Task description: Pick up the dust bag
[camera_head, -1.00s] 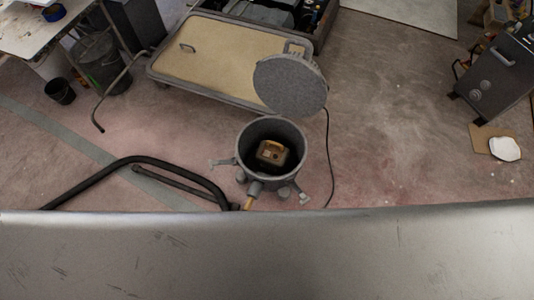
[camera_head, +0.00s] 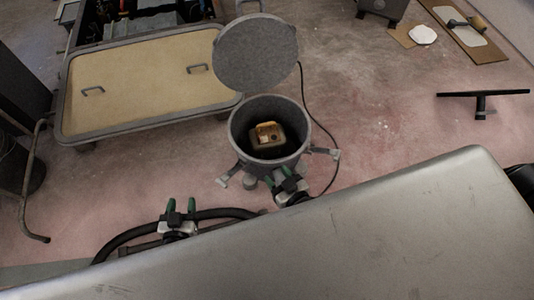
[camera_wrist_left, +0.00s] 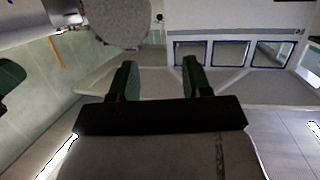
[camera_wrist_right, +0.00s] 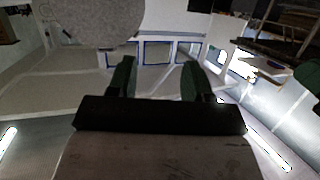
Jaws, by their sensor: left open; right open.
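A grey open-topped canister (camera_head: 236,140) stands on the floor at the centre of the head view. Inside it sits a boxy tan-and-dark object (camera_head: 268,135), which may be the dust bag; its lower part is in shadow. My left gripper (camera_head: 181,204) is open and empty, left of the canister and above a black hose. My right gripper (camera_head: 285,170) is open and empty, close to the canister's near side; I cannot tell whether it touches. Both wrist views show spread green fingers with nothing between them, at the left gripper (camera_wrist_left: 158,68) and the right gripper (camera_wrist_right: 158,68).
The round grey lid (camera_head: 255,52) is raised behind the canister. A tan-topped cart (camera_head: 150,85) stands at the back left. The black hose (camera_head: 130,235) lies at the near left. A silver surface (camera_head: 400,225) fills the near right. Floor at right is mostly clear.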

